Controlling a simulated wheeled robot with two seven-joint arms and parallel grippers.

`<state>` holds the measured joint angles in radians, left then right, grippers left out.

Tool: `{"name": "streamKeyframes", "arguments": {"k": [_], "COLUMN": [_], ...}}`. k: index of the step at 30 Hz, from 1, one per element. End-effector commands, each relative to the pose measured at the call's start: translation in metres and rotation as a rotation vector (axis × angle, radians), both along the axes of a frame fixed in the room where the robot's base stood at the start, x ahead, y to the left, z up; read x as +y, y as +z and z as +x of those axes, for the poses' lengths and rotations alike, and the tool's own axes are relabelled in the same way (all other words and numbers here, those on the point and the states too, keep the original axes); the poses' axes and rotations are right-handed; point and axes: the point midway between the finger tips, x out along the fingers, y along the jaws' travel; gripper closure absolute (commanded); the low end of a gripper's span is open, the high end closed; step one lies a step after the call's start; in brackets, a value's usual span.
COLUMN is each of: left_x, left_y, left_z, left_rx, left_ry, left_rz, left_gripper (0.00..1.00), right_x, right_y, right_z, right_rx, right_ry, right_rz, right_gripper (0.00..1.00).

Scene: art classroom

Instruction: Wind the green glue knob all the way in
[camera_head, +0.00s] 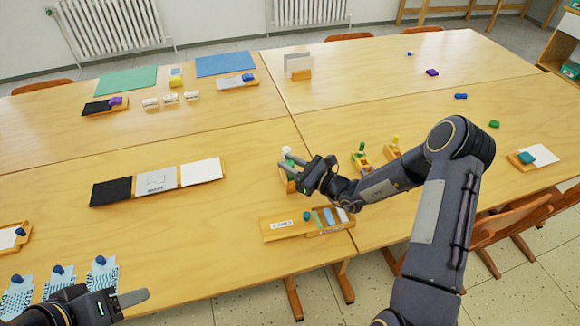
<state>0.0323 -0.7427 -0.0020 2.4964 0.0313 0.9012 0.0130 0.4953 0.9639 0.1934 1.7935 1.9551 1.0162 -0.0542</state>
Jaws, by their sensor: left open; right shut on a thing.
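My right gripper (289,167) is near the middle of the table, its fingers pointing left. It is shut on a small glue stick with a pale, greenish-white top (287,150). The stick seems to stand upright in a small wooden holder (288,185), mostly hidden by the fingers. I cannot make out the green knob itself or how far it is wound. My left gripper (125,302) is open and empty at the bottom left, with one finger clearly in view, far from the glue stick.
A wooden tray (277,231) with coloured pieces lies in front of the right gripper. Black, drawn and white panels (157,181) lie left. The table between is clear.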

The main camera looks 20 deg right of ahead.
Motion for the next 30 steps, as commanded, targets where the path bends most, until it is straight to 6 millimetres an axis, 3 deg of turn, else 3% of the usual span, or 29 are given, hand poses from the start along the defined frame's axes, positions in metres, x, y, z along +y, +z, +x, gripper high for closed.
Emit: {"name": "streamKeyframes", "arguments": {"k": [6, 17, 18, 22, 30], "left_x": [0.0, 0.0, 0.0, 0.0, 0.0], "left_y": [-0.0086, -0.0085, -0.0085, -0.0085, -0.0085], "left_z": [0.0, 0.0, 0.0, 0.0, 0.0], "left_rx": [0.0, 0.0, 0.0, 0.0, 0.0], "left_ry": [0.0, 0.0, 0.0, 0.0, 0.0], "left_rz": [0.0, 0.0, 0.0, 0.0, 0.0], "left_gripper": [0.49, 0.49, 0.49, 0.49, 0.49], "right_x": [-0.0014, -0.0007, -0.0007, -0.0007, -0.0008], "right_y": [-0.0014, -0.001, -0.0009, -0.0009, -0.0009], "right_z": [0.0006, -0.0005, -0.0005, -0.0005, -0.0005], "right_rx": [0.013, 0.019, 0.019, 0.019, 0.019], "right_ry": [0.117, 0.138, 0.138, 0.138, 0.138], "right_rz": [-0.005, -0.004, -0.004, -0.004, -0.004], "right_gripper": [1.0, 1.0, 0.76, 0.59, 0.56]}}
